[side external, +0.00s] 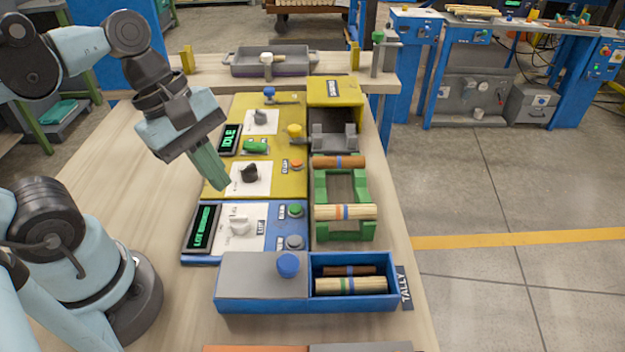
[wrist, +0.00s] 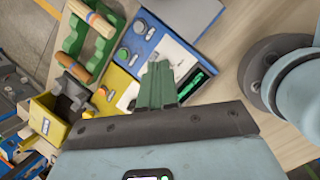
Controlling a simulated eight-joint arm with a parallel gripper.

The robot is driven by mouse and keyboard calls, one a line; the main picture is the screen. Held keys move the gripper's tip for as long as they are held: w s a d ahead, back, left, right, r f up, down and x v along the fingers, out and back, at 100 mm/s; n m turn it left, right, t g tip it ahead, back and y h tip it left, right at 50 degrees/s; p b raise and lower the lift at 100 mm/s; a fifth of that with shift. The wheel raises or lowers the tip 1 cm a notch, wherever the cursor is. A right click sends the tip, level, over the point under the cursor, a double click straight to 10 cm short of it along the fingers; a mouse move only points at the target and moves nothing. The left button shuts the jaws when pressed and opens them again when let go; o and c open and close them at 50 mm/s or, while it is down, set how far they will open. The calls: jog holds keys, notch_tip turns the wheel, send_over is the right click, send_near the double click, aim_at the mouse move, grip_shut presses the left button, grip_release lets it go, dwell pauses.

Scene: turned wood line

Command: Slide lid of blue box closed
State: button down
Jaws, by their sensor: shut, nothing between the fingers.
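The blue box (side external: 307,305) stands at the near end of the table in the side external view. Its grey lid (side external: 248,275) with a round blue knob (side external: 288,265) covers the left part. The right part is open and shows a dark brown turned piece (side external: 347,271) and a pale striped one (side external: 350,285) inside. My gripper (side external: 223,187) is shut and empty, its green fingers pointing down above the yellow panel's lower left, behind and above the box.
A blue panel (side external: 188,258) with a dial and buttons lies just behind the box. A yellow panel (side external: 291,178) stands beyond it. A green rack (side external: 322,232) holds turned pieces at the right. A grey tray (side external: 232,65) sits at the back. Bare table (side external: 130,150) lies at the left.

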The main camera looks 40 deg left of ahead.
jog(key=s+d+n+g, duration=0.1)
jog(key=s+n, duration=0.1)
jog(key=n, duration=0.1)
send_near(266, 263)
jog(key=shift+h, duration=0.4)
jog(key=f, duration=0.2)
jog(key=a+f, duration=0.1)
jog(key=f, duration=0.1)
jog(key=shift+w+d, duration=0.3)
jog(key=shift+d, duration=0.65)
jog(key=shift+w+d, duration=0.3)
jog(key=shift+d, duration=0.65)
jog(key=w+d, duration=1)
jog(key=shift+f, duration=0.1)
jog(key=shift+a, duration=0.1)
